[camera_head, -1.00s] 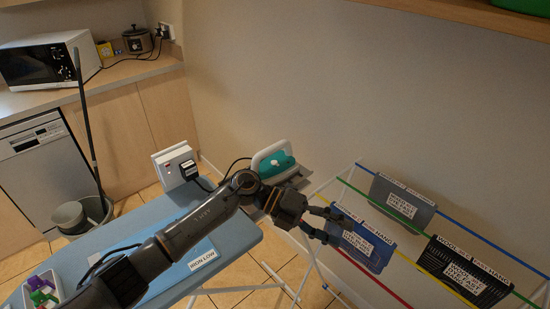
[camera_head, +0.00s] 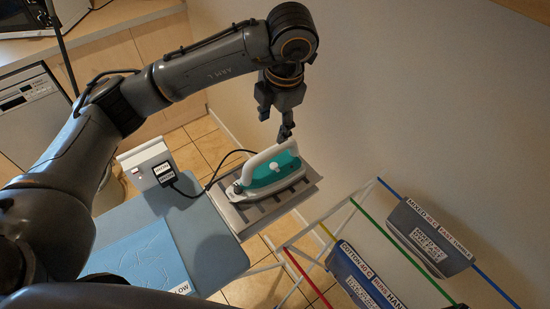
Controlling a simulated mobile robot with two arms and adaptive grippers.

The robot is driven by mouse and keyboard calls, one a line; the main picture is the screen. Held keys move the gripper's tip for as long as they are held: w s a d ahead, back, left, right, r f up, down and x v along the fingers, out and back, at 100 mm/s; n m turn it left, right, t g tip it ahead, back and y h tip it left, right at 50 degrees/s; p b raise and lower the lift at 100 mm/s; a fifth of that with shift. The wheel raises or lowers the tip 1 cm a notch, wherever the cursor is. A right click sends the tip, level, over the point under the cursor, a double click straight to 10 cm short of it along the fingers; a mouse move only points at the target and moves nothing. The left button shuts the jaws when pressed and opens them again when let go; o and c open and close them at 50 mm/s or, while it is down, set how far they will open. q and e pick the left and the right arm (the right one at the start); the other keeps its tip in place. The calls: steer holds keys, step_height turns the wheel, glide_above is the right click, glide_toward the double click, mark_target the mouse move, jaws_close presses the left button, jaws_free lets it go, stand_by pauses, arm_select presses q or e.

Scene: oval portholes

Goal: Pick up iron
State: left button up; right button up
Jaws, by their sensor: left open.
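The iron (camera_head: 268,173), teal with a white handle and a black cord, rests on a grey metal rest (camera_head: 292,202) at the far end of the blue ironing board (camera_head: 219,254). My left gripper (camera_head: 284,134) points down just above and behind the iron's handle, near its right end. It is open and holds nothing. Whether a finger touches the handle cannot be told. My right gripper is not in view.
A drying rack with coloured rails and labelled bags, one blue (camera_head: 352,276) and one grey (camera_head: 428,238), stands at the right. The wall is behind.

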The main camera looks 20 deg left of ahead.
arm_select(q)
glide_above(268, 152)
steer(key=f, duration=0.4)
steer(key=d+f, duration=0.1)
steer(key=f, duration=0.1)
steer(key=shift+s, duration=0.4)
steer(key=f, duration=0.1)
steer(key=p, duration=0.1)
steer(key=f, duration=0.1)
steer(key=shift+w+a+f, duration=0.25)
steer(key=shift+a+f, duration=0.05)
steer(key=shift+f, duration=0.05)
steer(key=f, duration=0.1)
steer(key=f+p, duration=0.2)
steer(key=shift+w+a+f, duration=0.15)
steer(key=shift+a+f, duration=0.1)
steer(key=shift+a, duration=0.05)
steer(key=shift+f, duration=0.3)
steer(key=shift+w+f, duration=0.1)
jaws_close()
steer(key=shift+w+r, duration=0.15)
steer(key=shift+r, duration=0.05)
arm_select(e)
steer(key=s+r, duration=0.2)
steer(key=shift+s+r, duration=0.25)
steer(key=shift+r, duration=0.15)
